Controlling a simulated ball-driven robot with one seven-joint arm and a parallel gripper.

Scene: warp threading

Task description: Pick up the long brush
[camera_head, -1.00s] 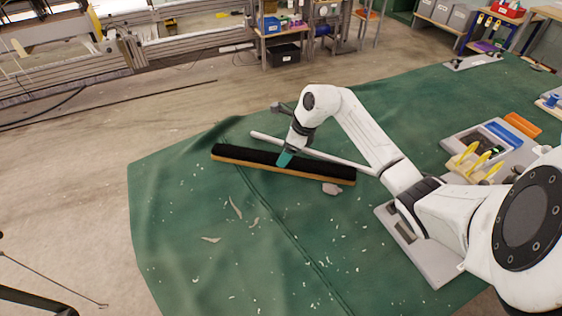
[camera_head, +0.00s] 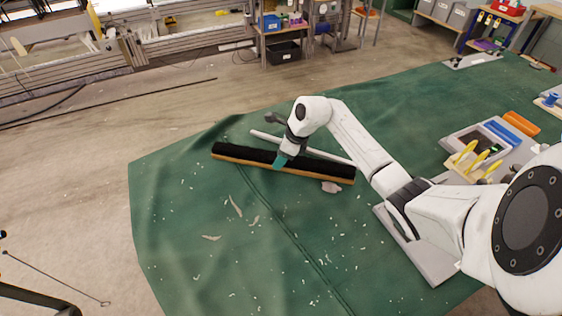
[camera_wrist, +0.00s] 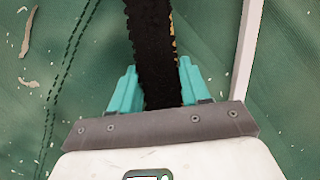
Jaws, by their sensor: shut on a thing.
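The long brush (camera_head: 322,170) has black bristles and a tan wooden edge, and it lies across the green cloth. My gripper (camera_head: 279,162) is at the middle of the brush, reaching down from above. In the wrist view, the teal fingers of my gripper (camera_wrist: 157,88) sit on either side of the brush's black bristles (camera_wrist: 154,40) and are shut on it. The near part of the brush between the fingers is partly hidden by the gripper body.
A thin pale rod (camera_head: 317,153) lies just behind the brush; it also shows in the wrist view (camera_wrist: 245,50). Scraps litter the green cloth (camera_head: 190,250). A grey tray with yellow-handled tools (camera_head: 466,153) stands at the right. The cloth's front left is mostly free.

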